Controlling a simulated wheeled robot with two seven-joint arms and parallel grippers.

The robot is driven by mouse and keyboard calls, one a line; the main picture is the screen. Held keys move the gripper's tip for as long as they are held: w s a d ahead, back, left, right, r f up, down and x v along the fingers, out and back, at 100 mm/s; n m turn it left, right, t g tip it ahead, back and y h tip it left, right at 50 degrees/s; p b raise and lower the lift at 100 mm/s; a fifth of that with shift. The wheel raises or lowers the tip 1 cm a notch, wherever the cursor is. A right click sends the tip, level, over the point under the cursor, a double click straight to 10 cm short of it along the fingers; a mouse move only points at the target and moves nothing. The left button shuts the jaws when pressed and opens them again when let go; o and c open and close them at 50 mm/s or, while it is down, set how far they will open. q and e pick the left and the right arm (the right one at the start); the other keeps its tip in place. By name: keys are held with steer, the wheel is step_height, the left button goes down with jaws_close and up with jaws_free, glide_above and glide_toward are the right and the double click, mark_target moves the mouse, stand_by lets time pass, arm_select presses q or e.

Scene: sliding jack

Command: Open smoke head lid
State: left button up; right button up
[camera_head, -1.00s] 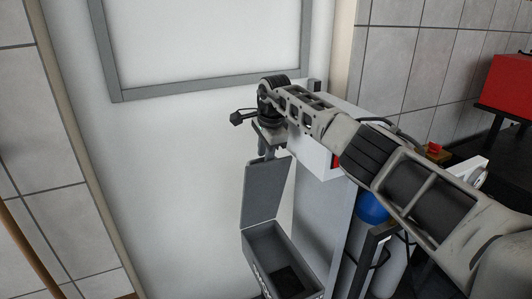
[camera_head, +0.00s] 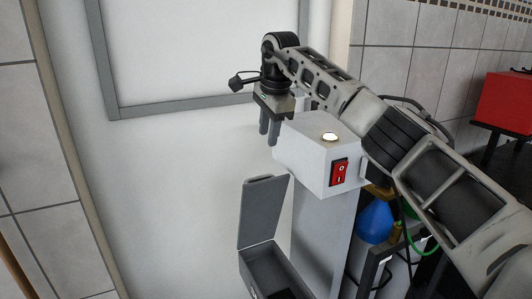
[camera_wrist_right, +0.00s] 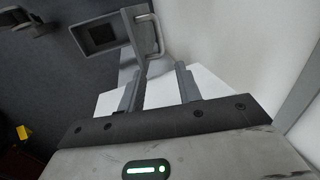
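A grey box (camera_head: 262,268) with an open top sits low in the head view, its dark inside partly showing and its bottom cut off by the frame edge. Its hinged grey lid (camera_head: 263,212) stands open, nearly upright. My right gripper (camera_head: 269,130) points down above the lid and to the left of a white switch box, clear of the lid. In the right wrist view its two fingers (camera_wrist_right: 160,88) are apart with nothing held between them. The grey box (camera_wrist_right: 103,36) also shows there, beyond the fingers. My left gripper is out of view.
The white box (camera_head: 310,155) with a red switch (camera_head: 339,172) tops a grey-white column close to my right gripper. A blue cylinder (camera_head: 375,222) stands right of the column. A red box (camera_head: 503,98) is at far right. The white wall area at left is clear.

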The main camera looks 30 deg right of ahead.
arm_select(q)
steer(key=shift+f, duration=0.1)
arm_select(e)
steer(key=shift+v, duration=1.4)
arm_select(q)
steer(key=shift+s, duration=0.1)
